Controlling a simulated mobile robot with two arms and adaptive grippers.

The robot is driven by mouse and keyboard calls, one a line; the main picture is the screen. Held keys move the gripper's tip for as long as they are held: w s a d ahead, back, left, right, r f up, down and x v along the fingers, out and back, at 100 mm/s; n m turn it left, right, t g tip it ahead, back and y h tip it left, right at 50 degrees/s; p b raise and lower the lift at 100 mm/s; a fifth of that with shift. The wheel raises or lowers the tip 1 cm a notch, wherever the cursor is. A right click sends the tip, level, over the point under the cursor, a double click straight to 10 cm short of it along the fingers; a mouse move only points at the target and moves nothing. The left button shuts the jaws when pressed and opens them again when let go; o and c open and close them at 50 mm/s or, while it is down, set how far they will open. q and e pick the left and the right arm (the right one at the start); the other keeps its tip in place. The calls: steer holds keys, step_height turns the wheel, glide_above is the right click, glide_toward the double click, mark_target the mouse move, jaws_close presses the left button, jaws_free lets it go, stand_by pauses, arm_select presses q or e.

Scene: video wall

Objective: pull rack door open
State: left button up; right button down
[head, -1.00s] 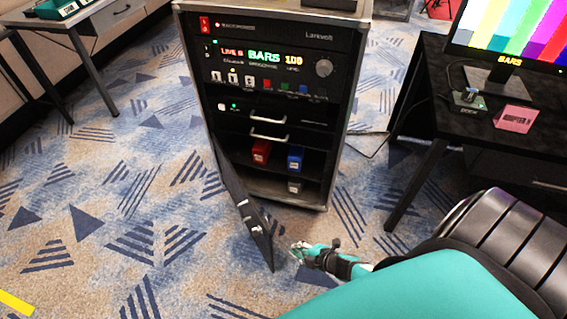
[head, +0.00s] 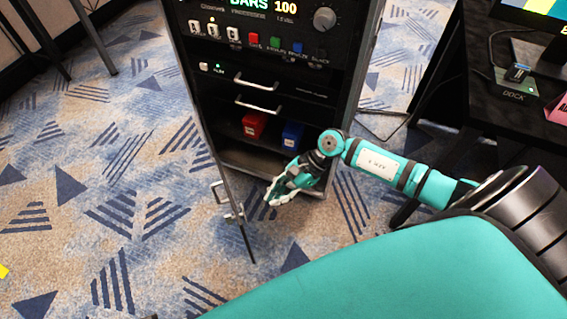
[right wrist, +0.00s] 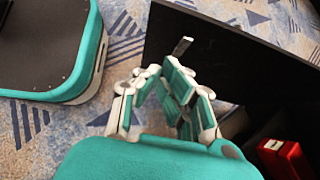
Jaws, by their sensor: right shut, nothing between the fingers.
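The black rack (head: 352,95) stands in the upper middle of the head view. Its dark door (head: 229,180) is swung out at the left, seen almost edge-on, with a metal handle (head: 217,191) and a latch (head: 235,213) near its free edge. My right gripper (head: 272,200) is shut and empty, on the inner side of the door, between it and the rack's lower shelves. In the right wrist view the gripper (right wrist: 178,88) is in front of the black door panel (right wrist: 235,62). I cannot tell whether it touches the panel. My left gripper is out of view.
A red box (head: 254,125) and a blue box (head: 292,135) sit on a rack shelf. A black desk (head: 480,110) with a monitor stands at the right. Patterned carpet left of the door is clear.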

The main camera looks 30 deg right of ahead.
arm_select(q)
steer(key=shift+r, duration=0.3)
arm_select(e)
steer(key=w+a+f, duration=0.1)
steer(key=a+f, duration=0.2)
steer(key=a, duration=0.4)
steer(key=shift+f, duration=0.1)
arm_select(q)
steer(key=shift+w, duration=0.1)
arm_select(e)
steer(key=shift+a, duration=0.15)
